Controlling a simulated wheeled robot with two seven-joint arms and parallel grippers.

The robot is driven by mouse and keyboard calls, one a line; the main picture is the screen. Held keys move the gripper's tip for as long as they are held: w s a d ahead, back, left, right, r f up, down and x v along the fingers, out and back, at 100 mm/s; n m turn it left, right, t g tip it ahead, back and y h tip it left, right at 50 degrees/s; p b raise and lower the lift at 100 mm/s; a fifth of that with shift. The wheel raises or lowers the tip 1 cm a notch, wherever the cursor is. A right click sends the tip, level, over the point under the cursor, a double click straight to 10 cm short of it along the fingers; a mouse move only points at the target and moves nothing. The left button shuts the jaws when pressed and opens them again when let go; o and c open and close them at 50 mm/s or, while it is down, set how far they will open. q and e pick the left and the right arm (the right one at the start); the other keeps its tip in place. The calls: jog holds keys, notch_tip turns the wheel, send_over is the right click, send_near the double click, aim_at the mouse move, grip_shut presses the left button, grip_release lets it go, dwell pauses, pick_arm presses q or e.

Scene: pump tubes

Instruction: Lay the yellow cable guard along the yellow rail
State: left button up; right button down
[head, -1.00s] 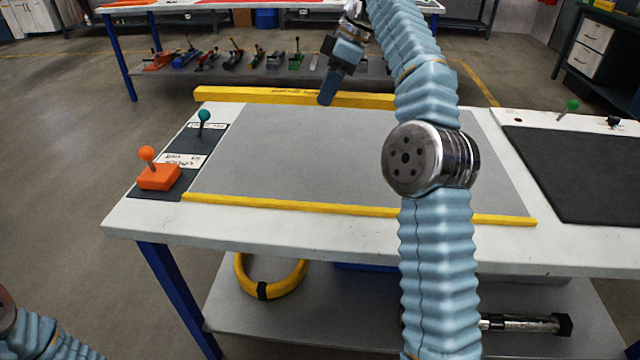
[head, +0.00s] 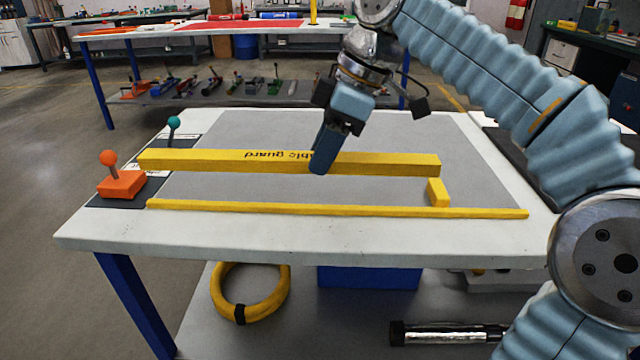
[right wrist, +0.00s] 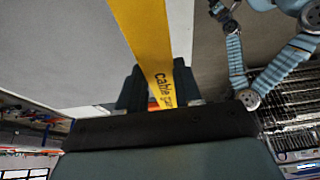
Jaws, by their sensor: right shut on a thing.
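The yellow cable guard (head: 220,160) is a long straight bar with dark lettering on it. My right gripper (head: 322,160) is shut on it a little right of its middle. The guard appears to be held above the grey mat, roughly parallel to the yellow rail (head: 340,209) and behind it. The rail is a thin strip along the mat's front edge. In the right wrist view, the guard (right wrist: 145,40) runs between the fingers of my right gripper (right wrist: 160,85).
A small yellow block (head: 438,192) is near the rail's right part. An orange block with a ball knob (head: 122,185) and a teal knob (head: 174,123) are at the table's left. The grey mat (head: 400,135) is otherwise clear. A yellow ring (head: 250,293) lies on the shelf below.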

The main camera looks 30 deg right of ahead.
send_over(318, 196)
jog(key=s, duration=0.2)
jog(key=f, duration=0.5)
jog(key=shift+d+f+b, duration=0.15)
jog(key=shift+d+b, duration=0.05)
jog(key=shift+b, duration=0.2)
jog(key=f, duration=0.1)
jog(key=w+f, duration=0.1)
jog(key=d+f+b, duration=0.1)
jog(key=f, duration=0.1)
jog(key=shift+w, duration=0.2)
jog(key=shift+f, duration=0.4)
jog(key=shift+a, duration=0.1)
jog(key=shift+f, duration=0.2)
jog(key=c, duration=1.1)
grip_release()
jog(key=shift+o, duration=0.2)
